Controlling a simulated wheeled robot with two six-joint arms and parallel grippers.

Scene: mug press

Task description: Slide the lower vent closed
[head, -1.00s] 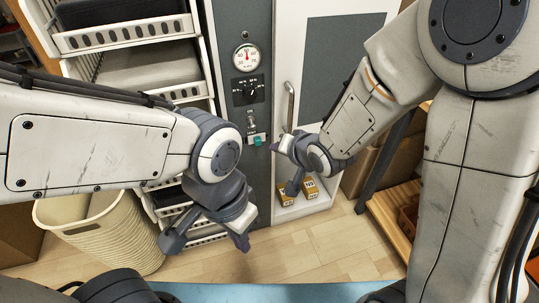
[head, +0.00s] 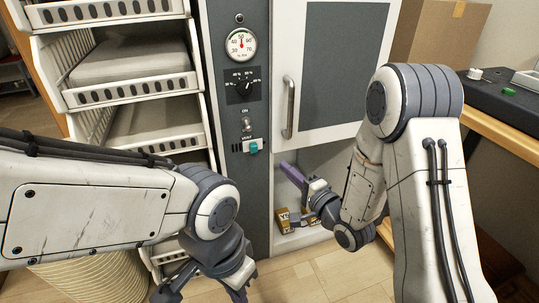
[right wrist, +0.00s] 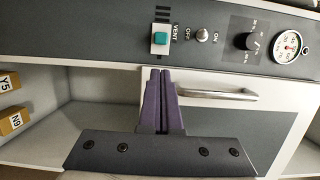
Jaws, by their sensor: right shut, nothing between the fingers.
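The vent slider, a small teal knob (head: 253,148) on a white plate marked VENT, sits low on the grey control panel (head: 257,190). It also shows in the right wrist view (right wrist: 159,39), just beyond my fingertips. My right gripper (head: 287,170) is shut and empty, its purple fingers pointing toward the panel, below and right of the knob. In the right wrist view the shut fingertips (right wrist: 160,72) are apart from the knob. My left gripper (head: 238,290) hangs low at the bottom of the head view; its finger opening is unclear. No second vent shows.
A toggle switch (head: 246,124), dial (head: 243,86) and gauge (head: 241,44) sit above the vent. A door handle (head: 288,107) juts out to the right. Small boxes (head: 284,222) stand in the open shelf below. Wire drawers (head: 130,92) stand left.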

